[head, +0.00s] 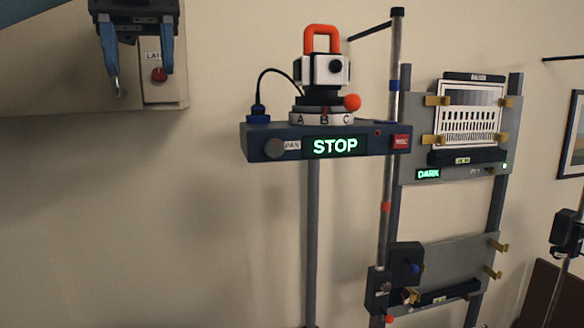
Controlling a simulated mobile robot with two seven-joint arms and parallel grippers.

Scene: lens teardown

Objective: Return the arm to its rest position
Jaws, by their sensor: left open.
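My left gripper (140,76) hangs in the upper left of the head view, at the end of my blue arm. Its two blue fingers point down and stand apart, with nothing between them. A wall box (177,88) with a red button (159,75) and a partly hidden label shows behind the fingers. The right finger hangs close to the button in the picture; I cannot tell whether they touch. My right gripper is not in view.
A dark stand (262,142) reading "STOP" carries a white device (322,71) with an orange handle. A thin pole (393,110) rises beside it. A rack (425,195) reading "DARK" stands right. The wall below my left gripper looks clear.

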